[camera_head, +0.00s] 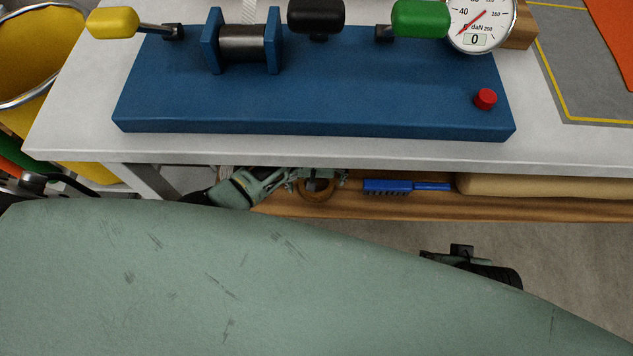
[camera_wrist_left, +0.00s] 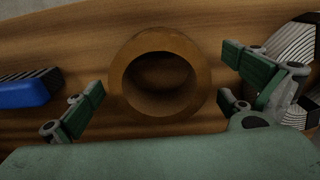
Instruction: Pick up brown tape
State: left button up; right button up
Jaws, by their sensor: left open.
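The brown tape (camera_head: 318,198) is a ring lying on the wooden shelf under the table, partly hidden by the gripper in the head view. In the left wrist view the brown tape (camera_wrist_left: 160,39) lies flat, with its round hole facing the camera. My left gripper (camera_head: 300,182) reaches in under the table edge at the tape. In the wrist view my left gripper (camera_wrist_left: 162,82) is open, with its fingers on either side of the tape and visible gaps between. It holds nothing.
A blue brush (camera_head: 388,187) lies on the wooden shelf (camera_head: 400,207) right of the tape; it also shows in the wrist view (camera_wrist_left: 24,94). The white table (camera_head: 75,140) overhangs the shelf and carries a blue device (camera_head: 300,105) with levers and a gauge.

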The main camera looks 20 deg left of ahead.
pick_arm(q)
jog(key=shift+c, duration=0.5)
jog(key=c, duration=1.2)
jog(key=shift+r, duration=0.1)
